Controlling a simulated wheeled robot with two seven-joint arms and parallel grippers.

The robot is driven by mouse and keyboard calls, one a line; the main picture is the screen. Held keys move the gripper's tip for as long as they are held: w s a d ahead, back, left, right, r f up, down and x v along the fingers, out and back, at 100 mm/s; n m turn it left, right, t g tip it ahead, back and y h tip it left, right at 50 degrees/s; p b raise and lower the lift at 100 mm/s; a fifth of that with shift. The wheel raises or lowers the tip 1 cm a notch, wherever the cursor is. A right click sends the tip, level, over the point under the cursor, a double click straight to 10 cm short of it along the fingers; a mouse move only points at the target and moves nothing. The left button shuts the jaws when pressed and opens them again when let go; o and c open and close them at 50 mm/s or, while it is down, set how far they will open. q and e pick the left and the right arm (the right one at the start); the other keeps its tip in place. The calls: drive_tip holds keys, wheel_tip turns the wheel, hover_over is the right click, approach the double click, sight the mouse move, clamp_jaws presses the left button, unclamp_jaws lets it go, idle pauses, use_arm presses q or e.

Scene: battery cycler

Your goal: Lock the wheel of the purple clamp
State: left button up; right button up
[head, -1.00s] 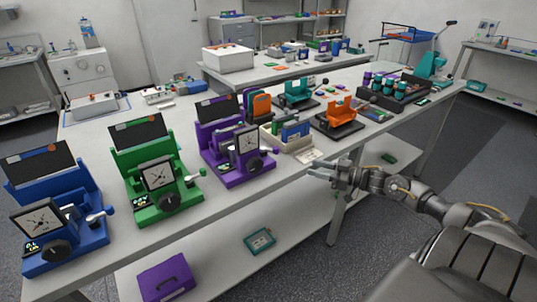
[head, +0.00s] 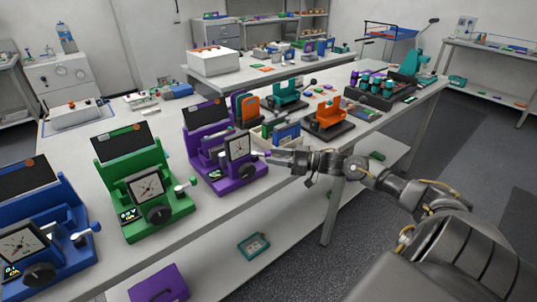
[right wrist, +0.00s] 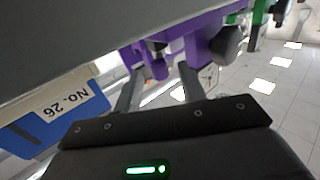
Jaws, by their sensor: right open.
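The purple clamp (head: 222,178) stands on the near bench, with a dial, a black front knob (head: 243,173) and a small side handle by my gripper. My right gripper (head: 272,156) is at its right side, pointing left, with open jaws. In the right wrist view the purple clamp (right wrist: 205,45) is at the top, with its black knob (right wrist: 228,42) right of the fingers. My left gripper is not in view.
The green clamp (head: 150,225) and blue clamp (head: 45,270) stand to the left. A box with a blue item (head: 287,131) is just behind my right gripper; a blue block labelled No. 26 (right wrist: 70,112) is close to the fingers. An orange device (head: 330,112) stands farther right.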

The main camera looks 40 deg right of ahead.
sight(261, 154)
drive_tip(key=shift+x, duration=1.05)
drive_tip(key=shift+w+a, duration=0.25)
drive_tip(key=shift+w, duration=0.05)
